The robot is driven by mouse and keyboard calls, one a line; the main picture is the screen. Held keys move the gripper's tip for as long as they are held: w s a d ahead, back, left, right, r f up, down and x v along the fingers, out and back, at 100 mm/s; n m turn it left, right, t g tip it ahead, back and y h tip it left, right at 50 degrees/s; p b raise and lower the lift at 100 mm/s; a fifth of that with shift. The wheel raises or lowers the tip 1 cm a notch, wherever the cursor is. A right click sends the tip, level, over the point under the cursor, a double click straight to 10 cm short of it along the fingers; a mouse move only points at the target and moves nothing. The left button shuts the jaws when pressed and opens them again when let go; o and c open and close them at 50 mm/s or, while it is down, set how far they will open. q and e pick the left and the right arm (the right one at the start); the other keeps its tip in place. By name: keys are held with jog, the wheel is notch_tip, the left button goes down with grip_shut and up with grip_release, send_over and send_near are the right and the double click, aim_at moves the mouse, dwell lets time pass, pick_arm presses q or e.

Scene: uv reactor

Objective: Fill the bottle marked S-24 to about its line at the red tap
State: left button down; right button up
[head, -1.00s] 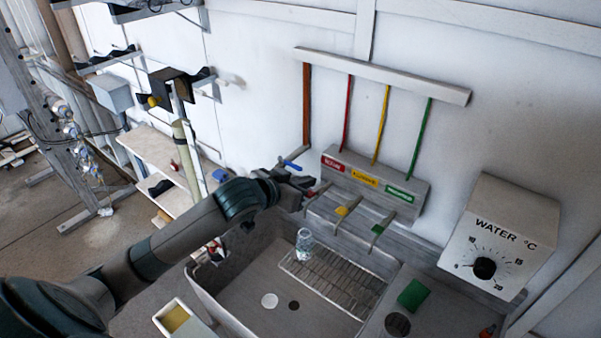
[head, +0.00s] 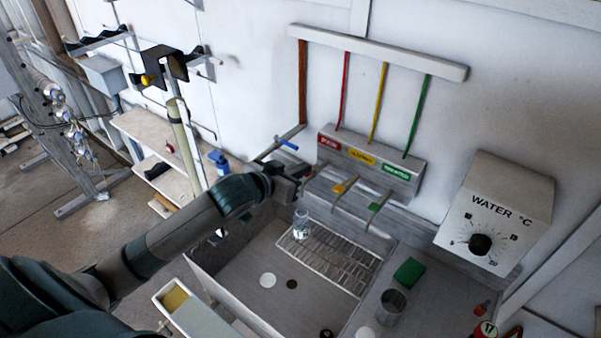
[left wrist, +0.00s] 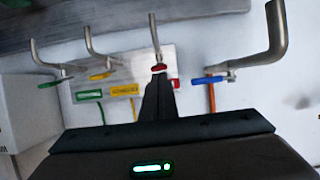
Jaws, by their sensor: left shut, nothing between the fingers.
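A small clear bottle (head: 301,226) stands upright on the wire rack in the sink, below the red tap. Its marking and line are too small to read, and I cannot tell its water level. The red tap (left wrist: 159,68) has a red handle and a bent metal spout; in the head view my gripper partly hides it. My left gripper (head: 303,172) is shut and empty. In the left wrist view its dark closed fingers (left wrist: 158,88) point at the red handle, close to or touching it; I cannot tell which. My right gripper is out of view.
Yellow (head: 346,185) and green (head: 374,208) taps stand to the right of the red one, a blue-handled tap (head: 287,143) to its left. The sink (head: 235,272) lies below. A green sponge (head: 408,271) and glass beaker (head: 391,307) stand right of the basin.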

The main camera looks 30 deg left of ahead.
pick_arm(q)
jog(key=f+t+b, duration=0.1)
jog(key=b, duration=0.2)
jog(key=s+f+t+b, duration=0.1)
jog(key=t+b, duration=0.1)
jog(key=b, duration=0.2)
jog(key=shift+a+f+h, duration=0.1)
jog(key=shift+h, duration=0.2)
dwell(7.0)
